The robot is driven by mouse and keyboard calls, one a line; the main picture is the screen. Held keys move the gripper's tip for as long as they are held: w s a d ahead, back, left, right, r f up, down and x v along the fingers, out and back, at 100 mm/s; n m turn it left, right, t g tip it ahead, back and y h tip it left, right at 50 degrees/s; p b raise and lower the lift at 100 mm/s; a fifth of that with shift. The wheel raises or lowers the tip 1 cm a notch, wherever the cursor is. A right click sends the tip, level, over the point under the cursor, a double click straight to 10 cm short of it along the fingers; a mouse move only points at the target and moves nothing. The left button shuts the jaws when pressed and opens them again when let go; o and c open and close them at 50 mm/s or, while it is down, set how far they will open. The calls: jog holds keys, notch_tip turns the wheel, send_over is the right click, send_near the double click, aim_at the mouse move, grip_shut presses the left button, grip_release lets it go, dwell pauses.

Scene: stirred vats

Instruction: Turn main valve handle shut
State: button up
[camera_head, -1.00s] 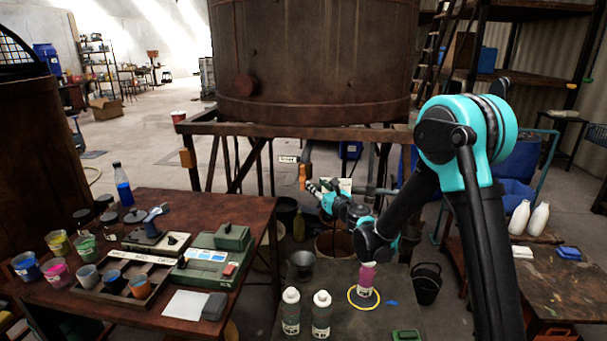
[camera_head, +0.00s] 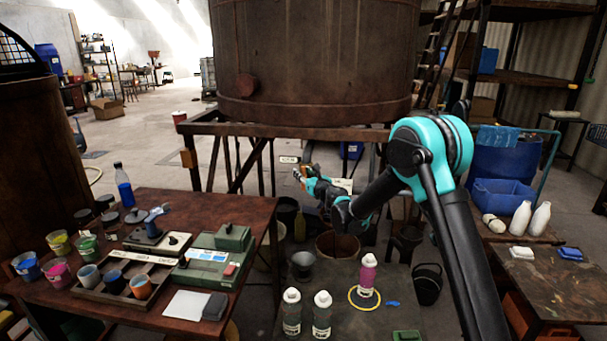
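The vat (camera_head: 315,60) is a large rusty tank on a dark metal frame (camera_head: 230,130). Below it, near a small white label (camera_head: 289,159), an orange part that looks like the valve handle (camera_head: 308,170) shows just at the end of my arm. My gripper (camera_head: 300,176) is at this orange part and covers some of it. They overlap in the picture; I cannot tell whether they touch. The fingers are too small and too much overlapped to tell open from shut.
A table (camera_head: 240,195) with paint cups and a green device stands left. On the low front table are a pink bottle (camera_head: 367,275) in a yellow ring and two grey-white bottles (camera_head: 321,315).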

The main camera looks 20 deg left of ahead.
grip_shut()
jog(key=shift+d+m, duration=0.1)
jog(key=shift+m, duration=0.3)
jog(key=shift+w+d+f+m+t+y, duration=0.1)
jog(key=shift+d+m+t+y, duration=0.15)
jog(key=shift+m+t, duration=0.4)
jog(key=shift+d+f+m+t+y, duration=0.1)
jog(key=shift+m+t+y, duration=0.2)
jog(key=shift+m, duration=0.55)
jog(key=shift+w+d+f+m+t+h, duration=0.1)
jog(key=shift+d+f+m+t+h, duration=0.25)
jog(key=shift+m+t+h, duration=2.15)
jog(key=shift+w+d+f+m+t+h, duration=0.2)
jog(key=shift+f+m+t, duration=0.45)
jog(key=shift+m, duration=3.8)
jog(key=shift+s+d+f+m+t+h, duration=0.1)
jog(key=shift+d+f+m+t+h, duration=0.2)
jog(key=shift+m+t+h, duration=2.25)
jog(key=shift+m+g+y, duration=0.65)
jog(key=shift+m+y, duration=0.25)
jog(key=shift+m, duration=0.2)
